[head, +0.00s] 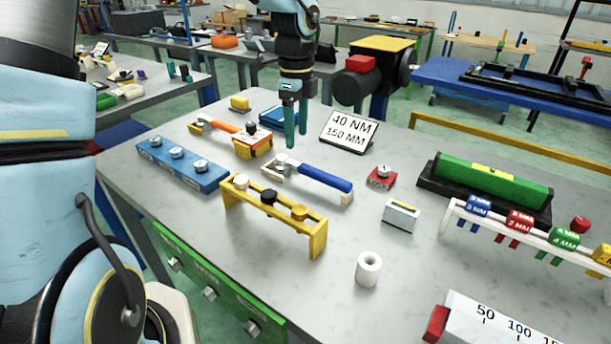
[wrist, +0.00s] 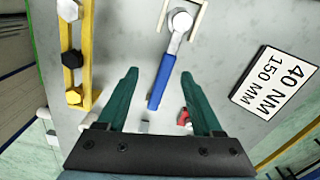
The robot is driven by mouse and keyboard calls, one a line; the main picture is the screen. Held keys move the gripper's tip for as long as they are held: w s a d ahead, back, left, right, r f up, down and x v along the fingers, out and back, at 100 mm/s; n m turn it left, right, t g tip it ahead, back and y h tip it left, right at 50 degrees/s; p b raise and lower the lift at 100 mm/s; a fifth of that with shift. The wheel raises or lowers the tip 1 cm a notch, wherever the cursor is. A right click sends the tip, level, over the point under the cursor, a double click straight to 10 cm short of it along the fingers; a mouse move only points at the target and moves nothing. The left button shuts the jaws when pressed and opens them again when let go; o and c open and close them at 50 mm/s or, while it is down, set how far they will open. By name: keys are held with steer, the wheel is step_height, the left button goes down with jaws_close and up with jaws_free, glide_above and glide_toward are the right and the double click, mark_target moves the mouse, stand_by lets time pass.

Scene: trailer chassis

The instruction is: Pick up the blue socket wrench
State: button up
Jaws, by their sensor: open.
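The blue socket wrench (head: 324,178) lies on pale supports in the middle of the grey table in the head view. It has a blue handle and a silver head at its left end. In the wrist view the wrench (wrist: 163,76) runs upright in the picture, its handle end between my fingers and its round head at the top. My gripper (head: 296,140) has dark green fingers pointing down above the table, near the wrench's head in the head view. In the wrist view my gripper (wrist: 159,74) is open with nothing held. The fingers look apart from the wrench.
A yellow rack (head: 272,212) stands close in front of the wrench. A sign reading 40 NM 150 MM (head: 349,131) stands behind it. An orange-handled tool (head: 222,125), a blue block (head: 180,165) and a red block (head: 381,178) are nearby. A white roll (head: 368,270) stands at the front.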

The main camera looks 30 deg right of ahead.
steer(key=d+m, duration=0.2)
steer(key=d, duration=0.1)
glide_above(310, 168)
step_height(310, 168, down, 5)
steer(key=shift+w+d+f+p, duration=0.15)
steer(key=shift+p, duration=0.3)
steer(key=shift+f+p, duration=1.05)
steer(key=shift+f, duration=1.65)
steer(key=shift+c, duration=0.3)
jaws_close()
